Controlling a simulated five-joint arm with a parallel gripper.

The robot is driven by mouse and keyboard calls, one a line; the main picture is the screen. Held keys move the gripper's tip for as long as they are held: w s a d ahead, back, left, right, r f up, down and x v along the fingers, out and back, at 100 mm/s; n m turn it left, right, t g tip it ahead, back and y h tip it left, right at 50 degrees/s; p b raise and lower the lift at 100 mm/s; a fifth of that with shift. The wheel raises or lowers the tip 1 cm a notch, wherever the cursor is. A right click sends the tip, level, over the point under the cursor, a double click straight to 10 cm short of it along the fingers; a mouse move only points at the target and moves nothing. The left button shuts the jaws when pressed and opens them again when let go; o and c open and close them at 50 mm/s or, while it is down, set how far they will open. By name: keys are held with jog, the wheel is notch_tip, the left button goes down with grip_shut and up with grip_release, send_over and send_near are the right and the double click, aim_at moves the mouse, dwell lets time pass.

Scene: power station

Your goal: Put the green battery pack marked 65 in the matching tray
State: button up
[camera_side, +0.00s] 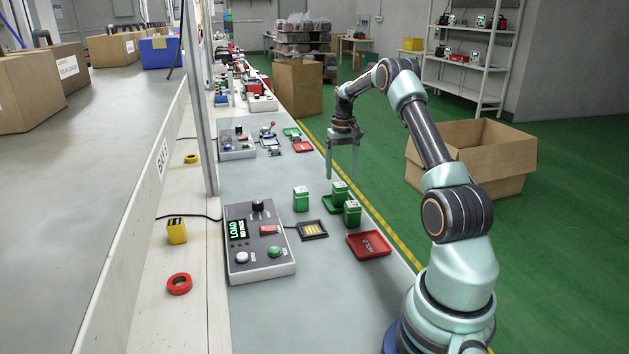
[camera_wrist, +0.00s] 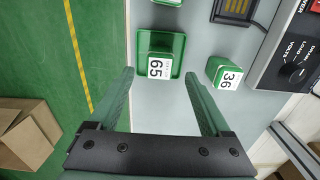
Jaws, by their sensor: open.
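The green battery pack marked 65 (camera_wrist: 159,66) stands upright in a green tray (camera_wrist: 178,42) in the wrist view. In the side view this pack (camera_side: 340,188) and the green tray (camera_side: 329,204) are below my gripper (camera_side: 342,168). My gripper is open and empty, apart from the pack, with its two fingers spread. In the wrist view the pack lies just ahead of the gap between the fingertips (camera_wrist: 158,80). Any marking on the green tray is not readable.
A green pack marked 36 (camera_wrist: 228,77) stands to the right in the wrist view. Another green pack (camera_side: 352,213) stands near the tray. A red HOLD tray (camera_side: 369,246), a black slot unit (camera_side: 312,230) and a control box (camera_side: 258,243) are closer to the side camera.

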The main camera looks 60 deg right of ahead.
aim_at(341, 185)
jog(key=w+a+r+n+t+h, duration=0.1)
jog(key=w+a+r+n, duration=0.1)
jog(key=a+r, duration=0.75)
jog(key=w+a+r+n+t, duration=0.1)
jog(key=a+r+n, duration=0.1)
jog(key=a+r, duration=0.75)
jog(key=s+a+f+n+t, duration=0.1)
jog(key=s+a, duration=0.2)
jog(key=a, duration=0.4)
jog(key=s+a+f+n+t, duration=0.1)
jog(key=s+a+n, duration=0.1)
jog(key=s+a, duration=0.2)
jog(key=s+a+f+n+t+y, duration=0.1)
jog(key=s+a+f+n, duration=0.1)
jog(key=a, duration=0.8)
jog(key=shift+s+a+t, duration=0.25)
jog(key=shift+s+t, duration=0.05)
jog(key=shift+s, duration=0.55)
